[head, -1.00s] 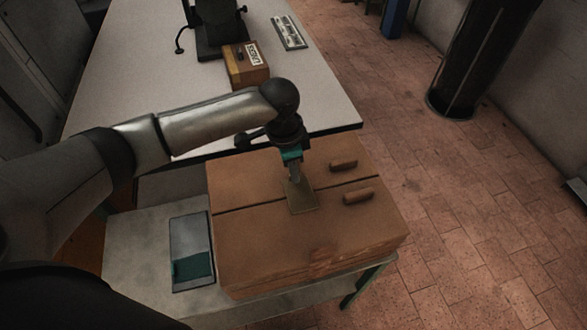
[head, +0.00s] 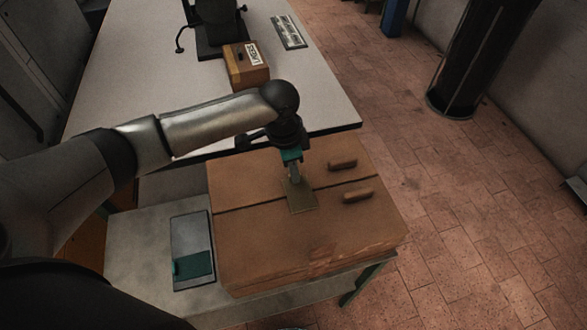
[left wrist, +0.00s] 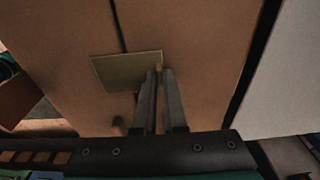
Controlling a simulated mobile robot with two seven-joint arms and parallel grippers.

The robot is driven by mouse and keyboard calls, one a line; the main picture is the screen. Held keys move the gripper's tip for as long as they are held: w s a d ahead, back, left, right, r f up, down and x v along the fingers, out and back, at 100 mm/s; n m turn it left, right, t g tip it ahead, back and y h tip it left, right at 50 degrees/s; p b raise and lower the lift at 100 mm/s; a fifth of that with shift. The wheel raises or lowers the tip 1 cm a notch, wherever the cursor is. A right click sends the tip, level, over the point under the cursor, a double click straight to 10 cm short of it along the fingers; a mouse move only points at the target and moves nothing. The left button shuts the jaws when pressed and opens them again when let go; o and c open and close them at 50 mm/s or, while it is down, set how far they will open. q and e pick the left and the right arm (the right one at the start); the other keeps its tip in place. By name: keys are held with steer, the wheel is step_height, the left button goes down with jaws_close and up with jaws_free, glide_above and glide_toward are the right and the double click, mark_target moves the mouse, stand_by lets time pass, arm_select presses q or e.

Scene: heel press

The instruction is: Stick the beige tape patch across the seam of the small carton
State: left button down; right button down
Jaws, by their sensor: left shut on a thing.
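The beige tape patch (head: 303,197) is a flat square lying over the dark seam of the brown carton (head: 262,240). In the left wrist view the patch (left wrist: 122,72) spans the seam, with the carton's flaps (left wrist: 195,35) on both sides. I cannot tell whether its whole face touches the cardboard. My left gripper (head: 295,179) points down at the patch's far edge. In the left wrist view its fingers (left wrist: 160,73) are close together on one edge of the patch. My right gripper is not in view.
Behind stand a white table (head: 150,90) and a small labelled box (head: 246,72).

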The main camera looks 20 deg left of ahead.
arm_select(q)
steer(key=shift+s+f, duration=0.2)
steer(key=c, duration=0.9)
jaws_free()
steer(key=o, duration=0.3)
steer(key=shift+o, duration=0.2)
steer(key=shift+s, duration=0.1)
steer(key=r+p, duration=0.2)
steer(key=p, duration=0.1)
steer(key=r+p, duration=0.2)
steer(key=r, duration=0.1)
steer(key=r+p, duration=0.2)
steer(key=p, duration=0.1)
steer(key=shift+w+r+p, duration=0.25)
steer(key=shift+p, duration=0.1)
steer(key=shift+f, duration=0.1)
